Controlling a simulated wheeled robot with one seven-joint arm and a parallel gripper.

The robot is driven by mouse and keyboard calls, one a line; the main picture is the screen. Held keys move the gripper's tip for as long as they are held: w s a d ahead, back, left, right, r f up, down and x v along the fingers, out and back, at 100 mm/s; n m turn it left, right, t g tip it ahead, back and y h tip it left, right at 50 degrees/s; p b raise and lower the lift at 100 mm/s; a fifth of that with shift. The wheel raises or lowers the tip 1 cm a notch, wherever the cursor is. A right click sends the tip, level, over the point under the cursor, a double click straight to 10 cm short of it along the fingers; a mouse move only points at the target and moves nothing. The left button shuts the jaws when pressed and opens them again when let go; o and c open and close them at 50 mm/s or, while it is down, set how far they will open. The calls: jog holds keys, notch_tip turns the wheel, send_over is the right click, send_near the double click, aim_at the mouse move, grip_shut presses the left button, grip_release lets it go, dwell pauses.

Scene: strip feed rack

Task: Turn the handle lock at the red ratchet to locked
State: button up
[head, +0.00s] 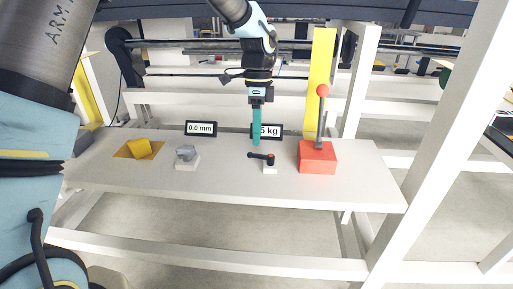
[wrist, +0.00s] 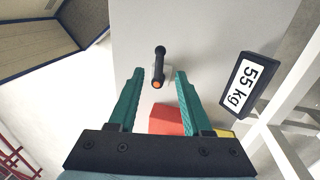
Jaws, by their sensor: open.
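The handle lock is a small black lever (head: 260,156) on a white base (head: 270,170), just left of the red ratchet block (head: 317,160). Its handle points left from its pivot in the head view. In the wrist view the handle (wrist: 160,62) points away from the gripper, with an orange pivot cap at its near end. The red ratchet carries an upright grey lever with a red knob (head: 323,90); part of its red block (wrist: 165,119) shows between the fingers. My gripper (head: 256,144) has teal fingers and is open and empty above the handle, which appears between the fingertips (wrist: 159,73).
A "55 kg" display (wrist: 241,85) stands behind the handle, partly hidden by my fingers in the head view. The white shelf front (head: 230,192) is clear.

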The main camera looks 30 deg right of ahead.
jog(key=r, duration=0.3)
jog(key=w+r, duration=0.1)
jog(key=r, duration=0.1)
jog(key=shift+d+r+b, duration=0.35)
jog(key=w+a+f+n+t+h, duration=0.1)
jog(key=w+a+n, duration=0.4)
jog(key=a, duration=0.5)
jog(key=w+a+f+n, duration=0.1)
jog(key=w+a+n, duration=0.2)
jog(key=a+n, duration=0.55)
jog(key=s+a+f+n, duration=0.1)
jog(key=s+a+n, duration=0.1)
jog(key=a, duration=0.5)
jog(key=s+a+f+n+t, duration=0.1)
jog(key=s+a+n, duration=0.1)
jog(key=a+n, duration=0.3)
jog(key=s+a+f+n+t, duration=0.1)
jog(key=a+n, duration=0.3)
jog(key=a, duration=0.7)
jog(key=shift+s+a+h, duration=0.2)
jog(key=shift+s+h, duration=0.1)
jog(key=shift+s, duration=0.35)
